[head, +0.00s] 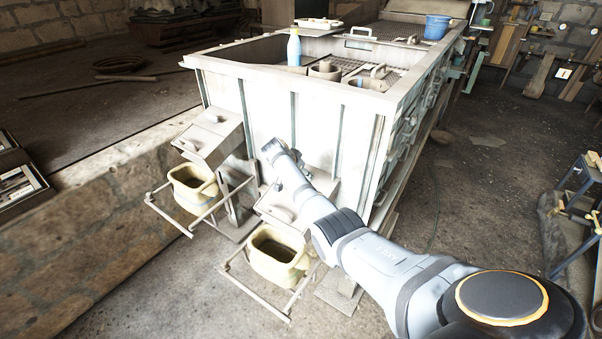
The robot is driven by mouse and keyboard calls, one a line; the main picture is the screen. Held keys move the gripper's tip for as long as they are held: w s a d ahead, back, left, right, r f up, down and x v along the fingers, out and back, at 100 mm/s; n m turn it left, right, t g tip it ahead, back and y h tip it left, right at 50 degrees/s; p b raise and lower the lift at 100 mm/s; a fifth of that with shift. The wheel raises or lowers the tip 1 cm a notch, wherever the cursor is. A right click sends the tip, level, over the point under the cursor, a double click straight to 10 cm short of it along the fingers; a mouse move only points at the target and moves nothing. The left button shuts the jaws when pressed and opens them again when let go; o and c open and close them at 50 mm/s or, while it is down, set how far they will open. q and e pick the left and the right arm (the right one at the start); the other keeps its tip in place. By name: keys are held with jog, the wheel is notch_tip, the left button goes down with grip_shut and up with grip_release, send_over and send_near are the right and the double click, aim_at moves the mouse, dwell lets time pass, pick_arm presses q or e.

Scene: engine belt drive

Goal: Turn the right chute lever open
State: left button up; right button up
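The right chute (283,200) is a pale sloped box on the front wall of the big white bin (310,115). My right arm comes in from the lower right and crosses in front of this chute. Its wrist is bent over near the bin wall, and my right gripper (297,190) is mostly hidden by the arm, just above the chute. I cannot tell whether its fingers are open or touch anything. I cannot make out the right chute lever clearly; the arm covers part of that area. My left gripper is not in view.
A yellowish bucket (276,256) hangs in a frame below the right chute. The left chute (209,137) has a similar bucket (193,189) below it. A low stone wall (100,215) runs at left.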

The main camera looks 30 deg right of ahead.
jog(key=v, duration=1.2)
